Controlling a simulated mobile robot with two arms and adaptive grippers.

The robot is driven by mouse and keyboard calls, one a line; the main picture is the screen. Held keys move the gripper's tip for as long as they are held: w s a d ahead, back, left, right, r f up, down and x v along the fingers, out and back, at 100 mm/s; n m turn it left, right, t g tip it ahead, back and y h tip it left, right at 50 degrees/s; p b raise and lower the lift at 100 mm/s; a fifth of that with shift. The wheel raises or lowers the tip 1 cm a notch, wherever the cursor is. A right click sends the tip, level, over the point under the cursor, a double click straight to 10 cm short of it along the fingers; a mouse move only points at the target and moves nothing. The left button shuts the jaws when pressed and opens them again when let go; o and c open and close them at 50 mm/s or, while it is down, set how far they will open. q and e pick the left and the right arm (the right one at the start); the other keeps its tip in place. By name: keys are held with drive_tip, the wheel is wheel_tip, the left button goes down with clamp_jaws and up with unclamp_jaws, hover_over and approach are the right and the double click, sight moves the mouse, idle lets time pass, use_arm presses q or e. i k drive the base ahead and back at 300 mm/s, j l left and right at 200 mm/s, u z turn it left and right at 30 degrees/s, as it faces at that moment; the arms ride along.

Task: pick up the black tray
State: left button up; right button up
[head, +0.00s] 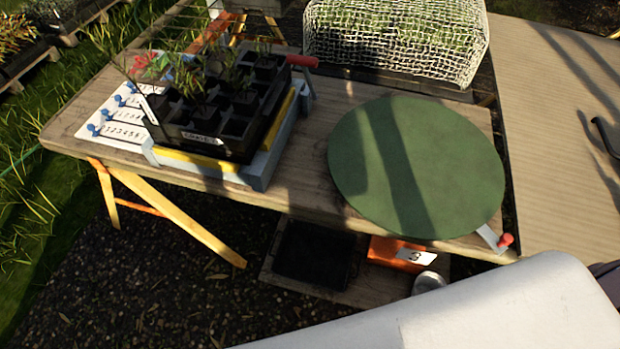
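A black tray (205,128) divided into square cells stands on the left half of the wooden table. Thin green seedlings grow from several cells, and a small label is on its front side. The tray sits on a grey-blue frame (258,178) with yellow strips, and looks slightly turned. Another dark, flat, tray-like thing (312,252) lies on the low shelf under the table. Neither of my grippers is in view.
A round green disc (418,165) covers the table's right part. White numbered strips with blue knobs (122,115) lie left of the tray. A red handle (303,61) is behind it. An orange box (400,252) is on the low shelf. Bare wood (305,165) lies between.

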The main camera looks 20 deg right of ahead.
sight(319, 256)
drive_tip(key=k+z, duration=0.5)
drive_tip(key=i+j, duration=0.25)
drive_tip(key=j, duration=0.25)
drive_tip(key=i+j+z, duration=0.35)
drive_tip(key=j+z, duration=0.15)
drive_tip(key=i+j+z, duration=0.1)
drive_tip(key=j+z, duration=0.15)
drive_tip(key=j, duration=0.15)
drive_tip(key=i+j+z, duration=0.1)
drive_tip(key=j+z, duration=0.15)
drive_tip(key=j, duration=0.15)
drive_tip(key=z, duration=0.55)
